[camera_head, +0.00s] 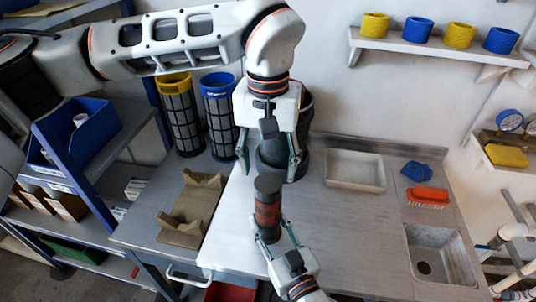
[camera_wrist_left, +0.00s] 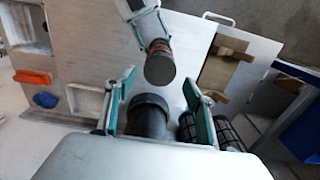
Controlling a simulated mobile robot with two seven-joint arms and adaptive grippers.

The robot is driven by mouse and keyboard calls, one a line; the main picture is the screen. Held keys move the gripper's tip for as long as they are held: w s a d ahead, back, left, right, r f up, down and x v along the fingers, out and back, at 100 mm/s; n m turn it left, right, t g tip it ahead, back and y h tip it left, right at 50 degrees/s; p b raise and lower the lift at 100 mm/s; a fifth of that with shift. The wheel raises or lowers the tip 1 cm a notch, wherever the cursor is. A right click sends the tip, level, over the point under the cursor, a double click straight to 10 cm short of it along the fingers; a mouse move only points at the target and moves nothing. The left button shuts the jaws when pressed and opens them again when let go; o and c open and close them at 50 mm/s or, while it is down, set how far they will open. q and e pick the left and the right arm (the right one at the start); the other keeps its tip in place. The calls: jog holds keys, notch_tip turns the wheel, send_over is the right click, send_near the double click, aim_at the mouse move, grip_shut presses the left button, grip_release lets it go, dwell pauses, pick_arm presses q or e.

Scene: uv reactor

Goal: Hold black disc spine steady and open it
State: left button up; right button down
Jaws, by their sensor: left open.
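The black disc spine appears as an upright dark cylinder with a reddish band (camera_head: 268,209) at the front of the white counter. It also shows in the left wrist view (camera_wrist_left: 160,68). My right gripper (camera_head: 273,240) comes from below, with its fingers closed around the lower part of the cylinder. My left gripper (camera_head: 268,165) points down, open and empty, just behind and above the cylinder's top. Its fingers are wide apart and do not touch the cylinder. The cylinder's base is partly hidden by my right gripper.
A large black housing (camera_head: 296,158) stands close behind my left gripper and is partly hidden. Yellow (camera_head: 180,120) and blue (camera_head: 219,120) mesh cartridges stand left. A tray (camera_head: 355,184), orange brush (camera_head: 428,196) and sink (camera_head: 438,228) lie right. The counter's middle right is clear.

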aim_at(268, 182)
pick_arm(q)
jog(key=shift+f, duration=2.65)
jog(key=shift+c, duration=0.3)
